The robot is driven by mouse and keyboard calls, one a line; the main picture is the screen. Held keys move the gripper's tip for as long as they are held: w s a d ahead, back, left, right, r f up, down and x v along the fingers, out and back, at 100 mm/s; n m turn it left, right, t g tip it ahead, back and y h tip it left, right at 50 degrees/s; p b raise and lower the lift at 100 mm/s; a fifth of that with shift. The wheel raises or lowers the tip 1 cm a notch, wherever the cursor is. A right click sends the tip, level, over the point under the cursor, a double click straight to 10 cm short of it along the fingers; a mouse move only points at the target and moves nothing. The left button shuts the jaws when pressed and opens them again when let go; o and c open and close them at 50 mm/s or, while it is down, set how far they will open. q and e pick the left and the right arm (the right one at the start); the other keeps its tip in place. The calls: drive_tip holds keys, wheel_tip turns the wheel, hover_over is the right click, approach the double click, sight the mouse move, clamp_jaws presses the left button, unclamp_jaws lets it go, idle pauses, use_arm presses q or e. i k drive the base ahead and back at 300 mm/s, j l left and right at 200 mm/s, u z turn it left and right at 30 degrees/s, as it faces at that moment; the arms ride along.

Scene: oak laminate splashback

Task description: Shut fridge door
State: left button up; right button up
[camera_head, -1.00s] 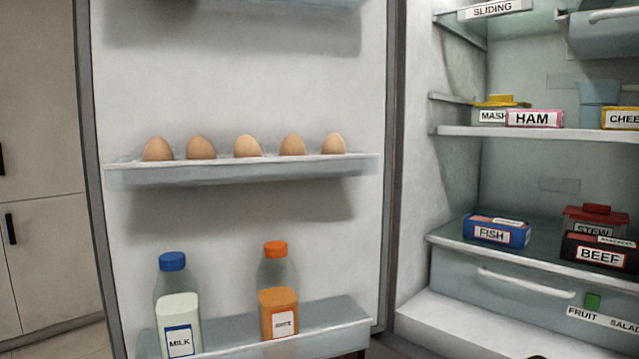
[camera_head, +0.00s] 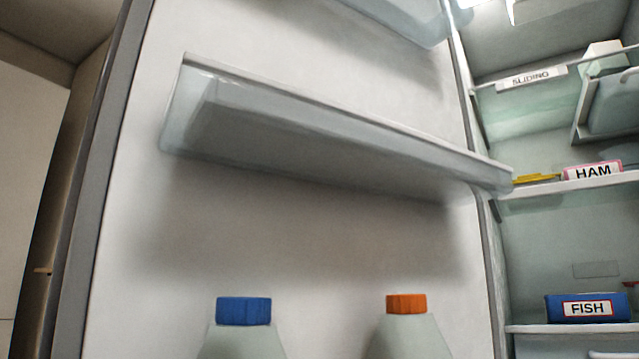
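The fridge door (camera_head: 300,235) stands open and fills the left and middle of the head view, its inner face towards me. Its grey outer edge (camera_head: 95,200) runs up the left side. A door shelf (camera_head: 320,135) crosses it, seen from below, so I cannot see what stands on it. Two bottles, one with a blue cap (camera_head: 244,311) and one with an orange cap (camera_head: 406,304), show at the bottom, their lower parts cut off. The fridge interior (camera_head: 540,235) is open at the right. Neither of my grippers is in view.
Inside the fridge, a blue FISH box (camera_head: 586,308) and a HAM pack (camera_head: 592,172) sit on shelves, with a SLIDING label (camera_head: 531,77) higher up. A pale cabinet (camera_head: 30,190) stands left of the door.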

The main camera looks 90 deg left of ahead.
sight(157, 229)
drive_tip(key=k+u, duration=0.3)
drive_tip(key=u, duration=0.2)
drive_tip(key=k+j+u, duration=0.25)
drive_tip(key=u, duration=0.25)
